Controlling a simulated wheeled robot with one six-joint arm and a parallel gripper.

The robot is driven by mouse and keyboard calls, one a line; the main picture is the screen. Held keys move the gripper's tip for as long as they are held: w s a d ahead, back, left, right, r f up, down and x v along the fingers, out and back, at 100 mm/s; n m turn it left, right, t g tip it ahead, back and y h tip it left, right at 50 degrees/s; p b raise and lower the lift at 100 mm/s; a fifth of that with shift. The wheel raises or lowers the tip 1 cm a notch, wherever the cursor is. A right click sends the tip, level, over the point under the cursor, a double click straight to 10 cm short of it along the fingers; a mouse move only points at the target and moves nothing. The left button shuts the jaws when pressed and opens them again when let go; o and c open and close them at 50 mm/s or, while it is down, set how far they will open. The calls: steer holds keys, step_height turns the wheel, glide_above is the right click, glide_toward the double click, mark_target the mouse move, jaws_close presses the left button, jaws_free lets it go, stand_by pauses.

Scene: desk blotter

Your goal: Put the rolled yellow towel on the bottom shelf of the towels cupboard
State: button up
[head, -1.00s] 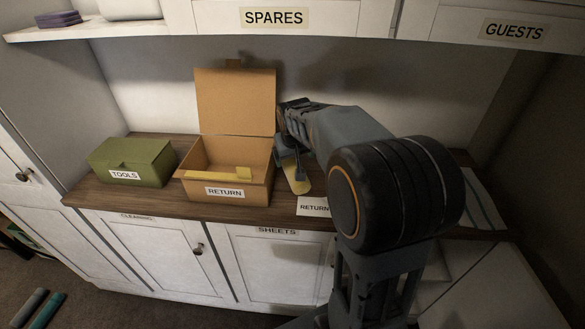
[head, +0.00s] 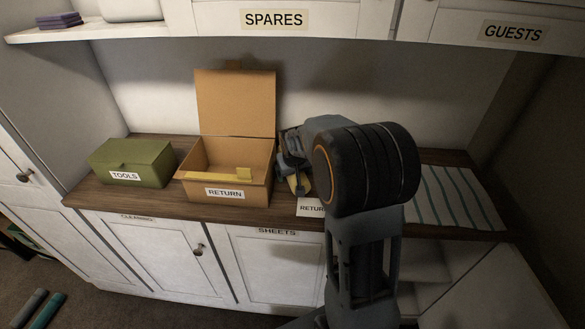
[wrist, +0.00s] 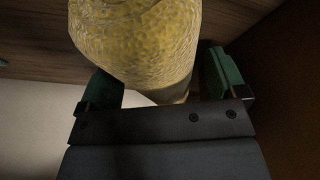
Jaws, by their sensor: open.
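The rolled yellow towel (wrist: 140,40) is large in the wrist view, with a rough texture. It lies between and just ahead of the green-padded fingers of my gripper (wrist: 165,82), which are apart. In the head view my gripper (head: 292,172) is low over the counter, right of the cardboard box, and a small part of the towel (head: 299,185) shows beneath it. My arm hides most of the towel there. An open cupboard with pale shelves (head: 433,262) is at the lower right, partly behind my arm; I see no label on it.
A RETURN card (head: 309,208) lies at the counter's front edge. A striped cloth (head: 455,197) lies on the right. Upper cupboards overhang the counter.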

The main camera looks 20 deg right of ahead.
steer(key=c, duration=1.2)
steer(key=shift+o, duration=0.2)
steer(key=shift+r, duration=0.15)
